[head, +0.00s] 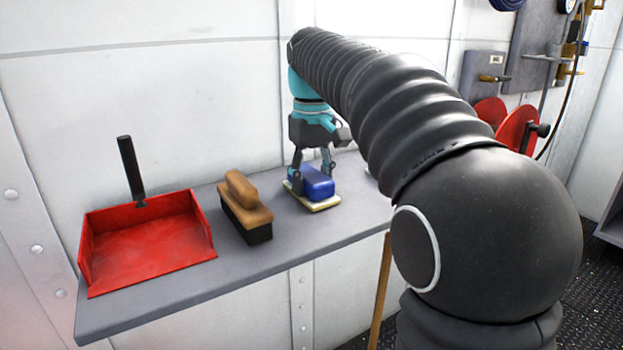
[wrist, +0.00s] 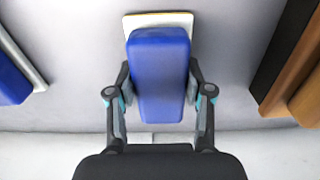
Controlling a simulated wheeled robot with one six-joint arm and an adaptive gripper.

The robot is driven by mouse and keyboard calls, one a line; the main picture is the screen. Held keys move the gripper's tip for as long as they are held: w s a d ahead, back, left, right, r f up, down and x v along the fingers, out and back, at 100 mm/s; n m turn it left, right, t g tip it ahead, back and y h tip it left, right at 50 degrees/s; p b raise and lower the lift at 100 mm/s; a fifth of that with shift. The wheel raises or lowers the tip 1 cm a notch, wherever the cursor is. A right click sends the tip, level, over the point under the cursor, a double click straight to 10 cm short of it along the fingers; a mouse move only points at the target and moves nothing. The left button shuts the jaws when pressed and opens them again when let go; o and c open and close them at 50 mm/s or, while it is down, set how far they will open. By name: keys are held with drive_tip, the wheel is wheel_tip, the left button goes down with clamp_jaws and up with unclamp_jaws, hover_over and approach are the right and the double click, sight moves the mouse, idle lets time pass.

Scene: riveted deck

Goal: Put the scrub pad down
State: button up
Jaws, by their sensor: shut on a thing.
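The scrub pad (head: 319,183) shows as a blue block on a pale, yellowish slab (head: 325,204) at the right of the shelf. In the wrist view the blue block (wrist: 160,75) stands between my fingers, with the pale slab (wrist: 150,19) showing beyond its top end. My gripper (head: 310,178) points down and is shut on the blue block, one finger at each side. The slab looks to be at the shelf surface; I cannot tell whether it touches, or whether block and slab are joined.
A wooden-handled brush (head: 245,205) and a red dustpan (head: 150,240) sit left on the grey shelf (head: 290,240). In the wrist view another blue thing (wrist: 10,80) lies at the left edge. My arm covers the shelf's right end. A white wall stands behind.

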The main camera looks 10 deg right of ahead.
drive_tip(key=shift+f, duration=0.15)
drive_tip(key=o, duration=1.2)
